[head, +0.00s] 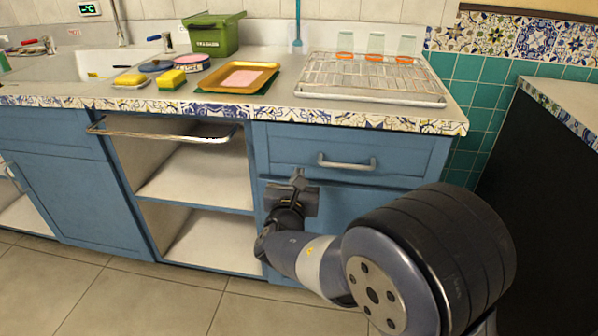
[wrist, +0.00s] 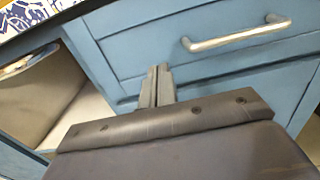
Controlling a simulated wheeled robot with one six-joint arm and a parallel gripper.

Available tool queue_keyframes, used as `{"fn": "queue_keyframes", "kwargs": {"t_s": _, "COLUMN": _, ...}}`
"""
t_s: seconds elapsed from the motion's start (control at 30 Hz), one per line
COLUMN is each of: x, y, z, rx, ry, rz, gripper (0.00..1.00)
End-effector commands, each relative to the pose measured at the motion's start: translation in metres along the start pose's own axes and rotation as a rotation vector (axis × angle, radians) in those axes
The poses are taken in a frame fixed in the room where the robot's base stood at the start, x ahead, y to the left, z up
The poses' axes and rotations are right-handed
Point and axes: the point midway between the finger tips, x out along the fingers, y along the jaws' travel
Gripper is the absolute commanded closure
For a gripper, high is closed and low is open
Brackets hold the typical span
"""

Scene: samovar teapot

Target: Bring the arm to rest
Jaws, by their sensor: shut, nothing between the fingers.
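My gripper (head: 298,177) is in front of the blue cabinet, below and left of the upper drawer's handle (head: 347,162). In the wrist view the two fingers of my gripper (wrist: 157,72) lie together, with nothing between them. The drawer handle also shows in the wrist view (wrist: 236,34), to the right of the fingers and apart from them. My arm reaches in from the lower right of the head view. It hides part of the lower drawer front (head: 340,205).
The counter (head: 270,101) above holds a wire rack (head: 372,75) with several glasses, a gold tray (head: 237,78), sponges (head: 172,79) and a green box (head: 213,36). Open shelves (head: 200,172) and a towel bar (head: 150,134) are left of my gripper. The tiled floor (head: 130,300) is clear.

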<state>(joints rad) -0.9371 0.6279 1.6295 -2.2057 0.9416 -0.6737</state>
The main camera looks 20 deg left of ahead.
Motion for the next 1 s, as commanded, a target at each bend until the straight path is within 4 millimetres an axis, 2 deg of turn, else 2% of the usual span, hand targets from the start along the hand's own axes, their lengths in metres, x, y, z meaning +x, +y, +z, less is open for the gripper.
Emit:
{"fn": "queue_keyframes", "kwargs": {"t_s": 0.03, "x": -0.011, "y": 0.001, "z": 0.003, "rx": -0.001, "ry": -0.001, "rz": 0.004, "gripper": 1.00}}
{"fn": "queue_keyframes", "kwargs": {"t_s": 0.2, "x": -0.042, "y": 0.001, "z": 0.003, "rx": 0.000, "ry": 0.000, "rz": 0.002, "gripper": 1.00}}
{"fn": "queue_keyframes", "kwargs": {"t_s": 0.4, "x": -0.062, "y": 0.001, "z": 0.001, "rx": 0.001, "ry": 0.000, "rz": 0.002, "gripper": 1.00}}
{"fn": "queue_keyframes", "kwargs": {"t_s": 0.8, "x": -0.065, "y": 0.000, "z": 0.000, "rx": 0.002, "ry": -0.001, "rz": 0.000, "gripper": 1.00}}
{"fn": "queue_keyframes", "kwargs": {"t_s": 1.0, "x": -0.050, "y": -0.001, "z": -0.001, "rx": 0.002, "ry": -0.002, "rz": -0.003, "gripper": 1.00}}
